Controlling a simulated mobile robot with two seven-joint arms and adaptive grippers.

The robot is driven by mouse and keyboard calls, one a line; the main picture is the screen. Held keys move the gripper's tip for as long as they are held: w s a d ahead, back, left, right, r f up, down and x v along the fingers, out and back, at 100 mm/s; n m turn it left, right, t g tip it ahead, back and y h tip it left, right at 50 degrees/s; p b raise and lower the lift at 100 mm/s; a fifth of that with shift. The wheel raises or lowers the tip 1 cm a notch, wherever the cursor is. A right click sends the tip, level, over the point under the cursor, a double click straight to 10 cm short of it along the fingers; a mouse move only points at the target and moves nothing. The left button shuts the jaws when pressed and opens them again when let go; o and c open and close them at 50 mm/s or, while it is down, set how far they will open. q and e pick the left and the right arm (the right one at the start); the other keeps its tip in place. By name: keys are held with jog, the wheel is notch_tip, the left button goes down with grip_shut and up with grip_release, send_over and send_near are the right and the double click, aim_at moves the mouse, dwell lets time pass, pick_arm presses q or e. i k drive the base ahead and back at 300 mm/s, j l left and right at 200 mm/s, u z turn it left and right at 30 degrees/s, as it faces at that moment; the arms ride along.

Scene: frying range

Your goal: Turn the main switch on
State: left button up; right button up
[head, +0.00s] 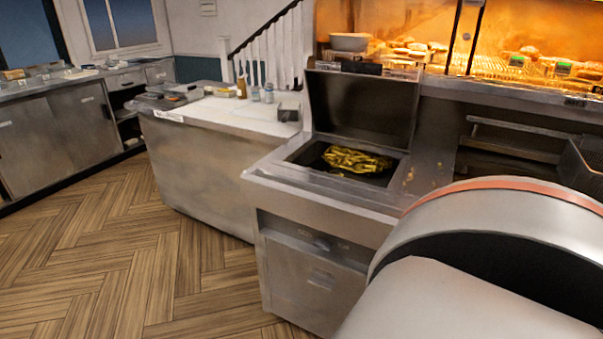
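A fryer unit (314,287) with a steel front stands in the middle of the head view. A small knob or switch (322,243) sits on its upper front panel, with faint dark markings on either side. I cannot read the markings or tell for sure that this is the main switch, nor its setting. A large grey and white link of my own arm fills the lower right and hides the front of the units there. Neither of my grippers is in view.
The fryer's lid (362,103) is up, and fries (355,160) lie in its well. A steel counter (205,165) with small items stands to the left. A lit warming shelf (510,65) with food is behind. The wooden floor (130,250) at left is clear.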

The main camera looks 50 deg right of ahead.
aim_at(325, 245)
jog(key=i+j+z, duration=0.15)
jog(key=i+z, duration=0.3)
jog(key=i+j+z, duration=0.45)
jog(key=i, duration=0.15)
jog(key=i+j+z, duration=0.25)
jog(key=z, duration=0.15)
jog(key=i+j+z, duration=0.25)
jog(key=z, duration=0.2)
jog(key=i+j+z, duration=0.15)
jog(key=j+z, duration=0.25)
jog(key=i+j+z, duration=0.1)
jog(key=j+z, duration=0.6)
jog(key=j, duration=0.55)
